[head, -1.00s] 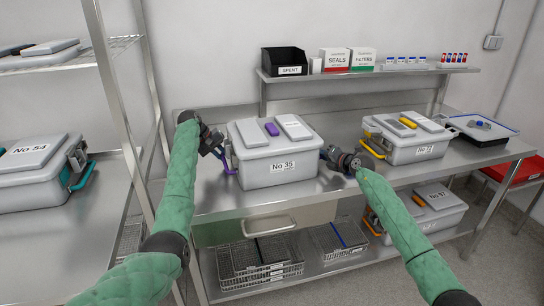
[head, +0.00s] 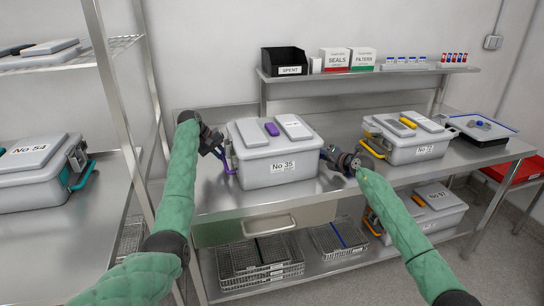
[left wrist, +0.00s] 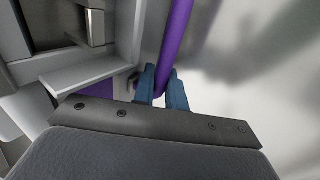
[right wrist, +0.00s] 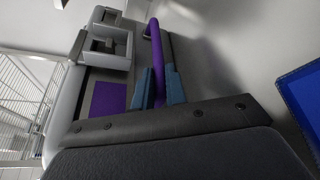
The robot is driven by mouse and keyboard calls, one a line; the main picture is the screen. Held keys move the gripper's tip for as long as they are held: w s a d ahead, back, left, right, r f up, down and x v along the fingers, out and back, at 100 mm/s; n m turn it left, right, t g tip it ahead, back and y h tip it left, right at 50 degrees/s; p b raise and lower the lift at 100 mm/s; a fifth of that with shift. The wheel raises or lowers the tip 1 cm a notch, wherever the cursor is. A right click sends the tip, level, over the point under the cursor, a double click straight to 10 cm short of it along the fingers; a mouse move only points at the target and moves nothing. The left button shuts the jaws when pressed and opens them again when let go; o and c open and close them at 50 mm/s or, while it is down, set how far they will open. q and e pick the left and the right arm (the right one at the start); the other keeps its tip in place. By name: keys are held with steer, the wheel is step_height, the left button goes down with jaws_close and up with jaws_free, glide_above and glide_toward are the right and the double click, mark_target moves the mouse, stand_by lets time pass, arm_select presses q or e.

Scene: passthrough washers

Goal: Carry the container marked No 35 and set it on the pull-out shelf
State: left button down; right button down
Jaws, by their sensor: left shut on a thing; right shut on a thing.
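The container marked No 35 (head: 270,160) is a light grey lidded box with purple side handles, on the steel bench. My left gripper (head: 225,158) is at its left side; in the left wrist view its blue fingers (left wrist: 162,88) are shut on the purple handle (left wrist: 176,35). My right gripper (head: 328,155) is at its right side; in the right wrist view its fingers (right wrist: 160,88) are shut on the other purple handle (right wrist: 156,45). The container appears level; I cannot tell whether it touches the bench. The pull-out shelf, apparently the panel with a handle (head: 268,226), is under the bench top.
A yellow-handled container (head: 405,140) stands right of No 35 on the bench, with a blue-edged tray (head: 485,130) beyond. Container No 54 (head: 35,175) sits on the left rack. Wire baskets (head: 258,262) and container No 97 (head: 435,205) are on the lower shelf.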

arm_select(q)
steer(key=shift+a+r, duration=0.15)
steer(key=shift+r, duration=0.1)
arm_select(e)
steer(key=shift+d, duration=0.15)
